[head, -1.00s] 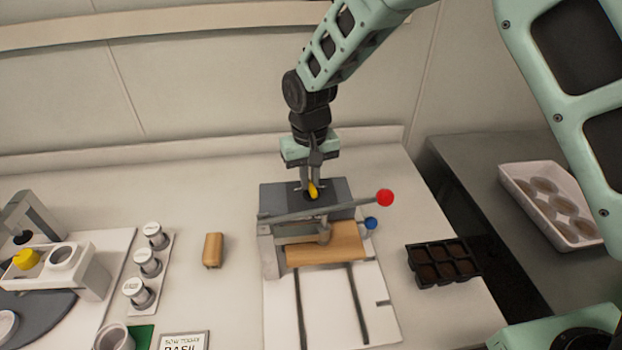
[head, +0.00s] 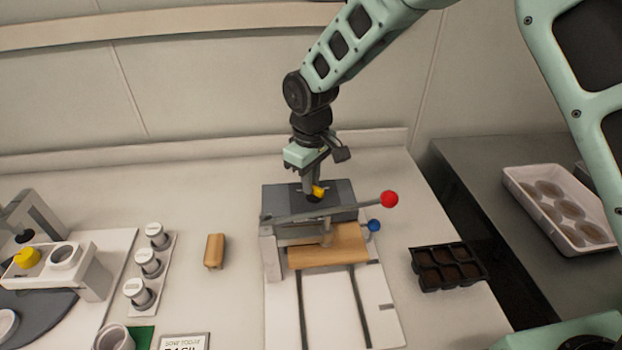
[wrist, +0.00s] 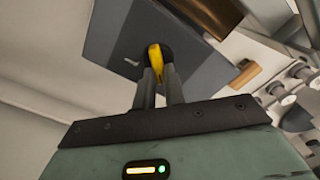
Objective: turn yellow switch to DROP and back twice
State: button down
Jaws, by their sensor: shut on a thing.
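The yellow switch (head: 319,191) sits on the dark grey panel (head: 343,192) at the back of a press-like device. In the wrist view the switch (wrist: 155,62) stands on a round black base between my fingertips, and the dark panel (wrist: 115,40) is behind it. My gripper (head: 312,188) points down at the panel and is shut on the switch; it also shows in the wrist view (wrist: 158,78). Any marking such as DROP cannot be read in either view.
A lever with a red knob (head: 389,199) crosses just in front of the panel, with a blue knob (head: 374,225) below it. A wooden block (head: 214,251) lies to the left, beside several capped vials (head: 150,263). A black seed tray (head: 447,266) lies to the right.

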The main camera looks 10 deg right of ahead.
jog(key=shift+r, duration=0.1)
jog(key=c, duration=1.5)
grip_release()
notch_tip(320, 180, up, 17)
jog(key=b, duration=0.3)
jog(key=shift+r, duration=0.2)
